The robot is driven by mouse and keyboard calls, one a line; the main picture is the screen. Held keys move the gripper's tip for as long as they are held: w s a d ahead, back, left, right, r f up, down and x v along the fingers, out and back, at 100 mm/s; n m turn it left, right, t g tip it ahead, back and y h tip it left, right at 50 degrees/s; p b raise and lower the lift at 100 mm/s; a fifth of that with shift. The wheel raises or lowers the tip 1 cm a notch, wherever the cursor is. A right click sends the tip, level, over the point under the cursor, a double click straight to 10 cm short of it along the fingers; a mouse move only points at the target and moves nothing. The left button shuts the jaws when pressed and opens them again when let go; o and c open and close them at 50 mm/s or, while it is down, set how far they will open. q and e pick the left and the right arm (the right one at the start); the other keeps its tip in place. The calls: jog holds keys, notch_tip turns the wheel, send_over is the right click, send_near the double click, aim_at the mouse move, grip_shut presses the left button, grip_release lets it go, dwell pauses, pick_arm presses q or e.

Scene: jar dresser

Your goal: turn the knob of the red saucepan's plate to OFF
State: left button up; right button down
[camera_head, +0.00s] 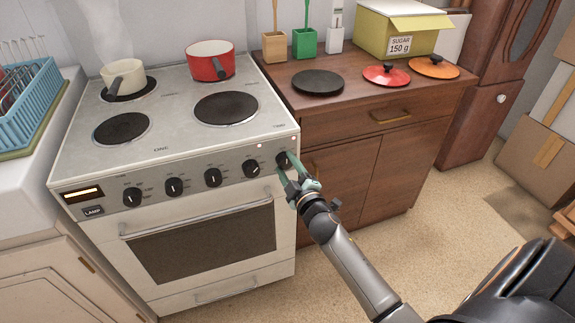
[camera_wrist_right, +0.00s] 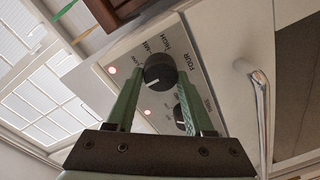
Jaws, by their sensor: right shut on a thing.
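The red saucepan (camera_head: 209,67) stands on the back right plate of the white stove. The rightmost black knob (camera_head: 283,157) on the front panel is partly covered by my right gripper (camera_head: 289,171). In the right wrist view, this knob (camera_wrist_right: 160,71) sits between the green fingertips of my right gripper (camera_wrist_right: 156,78), which is shut on it. Its white pointer mark shows at its lower side, and the words HIGH and FOUR are printed near it. A red light is lit beside it. My left gripper is not in view.
A neighbouring knob (camera_head: 251,168) is close to the left, with another lit light above it. The oven handle (camera_head: 197,215) runs below the panel. A cream saucepan (camera_head: 124,76) stands at the back left. The wooden dresser (camera_head: 345,150) stands to the right.

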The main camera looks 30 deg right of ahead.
dwell(0.5)
jog(key=shift+c, duration=1.4)
grip_release()
jog(key=shift+s, duration=0.1)
jog(key=v, duration=1.2)
jog(key=shift+s, duration=0.2)
